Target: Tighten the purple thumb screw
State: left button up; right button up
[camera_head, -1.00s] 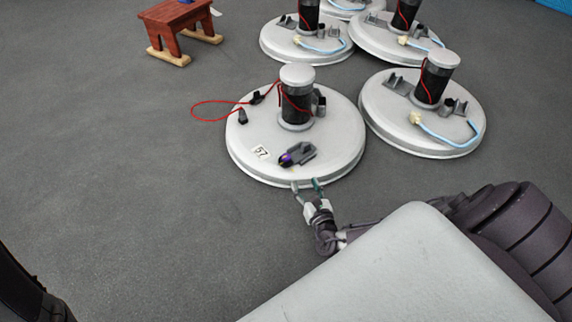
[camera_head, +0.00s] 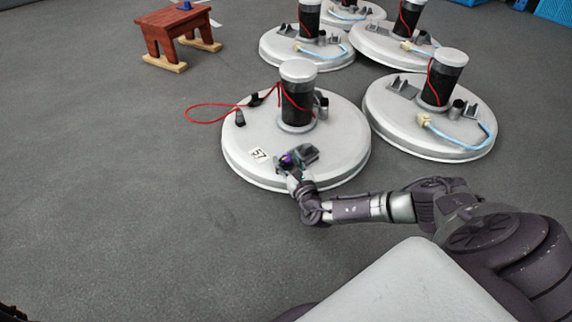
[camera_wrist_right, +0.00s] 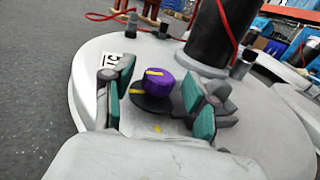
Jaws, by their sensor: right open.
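The purple thumb screw (camera_wrist_right: 156,86) has a yellow stripe on its top and sits over a black base on the lid of the nearest tank (camera_head: 245,140), the one marked 57. A second yellow mark shows on the lid just in front of the screw. In the head view the screw (camera_head: 286,159) is a small purple spot at the gripper's tips. My right gripper (camera_head: 292,173) is open. In the right wrist view its green-padded fingers (camera_wrist_right: 158,104) stand on either side of the screw, with gaps visible at both sides. My left gripper is not seen.
A grey bracket (camera_head: 306,154) sits right beside the screw. A black column (camera_head: 297,105) with a red cable (camera_head: 207,113) rises behind it. Several similar tanks stand behind and to the right. A red-brown stool (camera_head: 176,28) is at the back left. The floor at left is clear.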

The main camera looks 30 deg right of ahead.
jog(key=shift+w+d, duration=0.1)
jog(key=shift+w, duration=0.55)
